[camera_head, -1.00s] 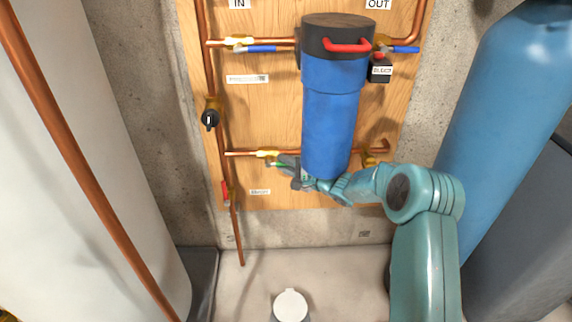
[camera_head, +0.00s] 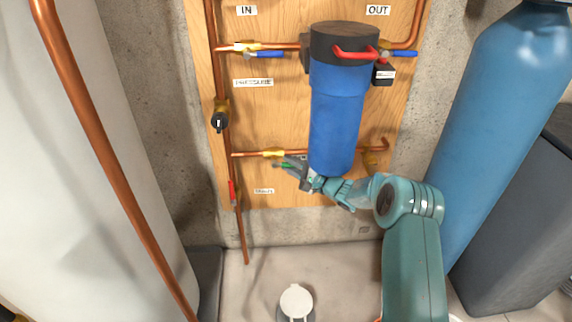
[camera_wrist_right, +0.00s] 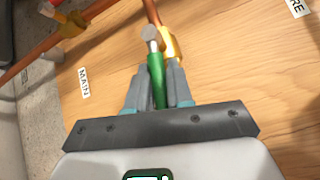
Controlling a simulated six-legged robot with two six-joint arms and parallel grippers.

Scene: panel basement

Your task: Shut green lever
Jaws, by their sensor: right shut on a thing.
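The green lever (camera_wrist_right: 157,80) belongs to a brass valve (camera_wrist_right: 168,43) on the lower horizontal copper pipe. In the right wrist view the lever lies between the two grey fingers of my right gripper (camera_wrist_right: 158,88), which is shut on it. In the head view the valve (camera_head: 274,153) sits left of the blue filter's lower end, and a bit of the green lever (camera_head: 284,165) shows just below it, angled off the pipe. My right gripper (camera_head: 294,165) reaches it from the lower right, under the filter. My left gripper is not in view.
The blue filter housing (camera_head: 336,120) hangs close above my right gripper. Blue levers (camera_head: 264,54) sit on the upper pipe, and a red lever (camera_head: 232,192) is on the left vertical pipe. A large blue tank (camera_head: 500,120) stands at the right. A white-lidded object (camera_head: 296,301) is on the floor.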

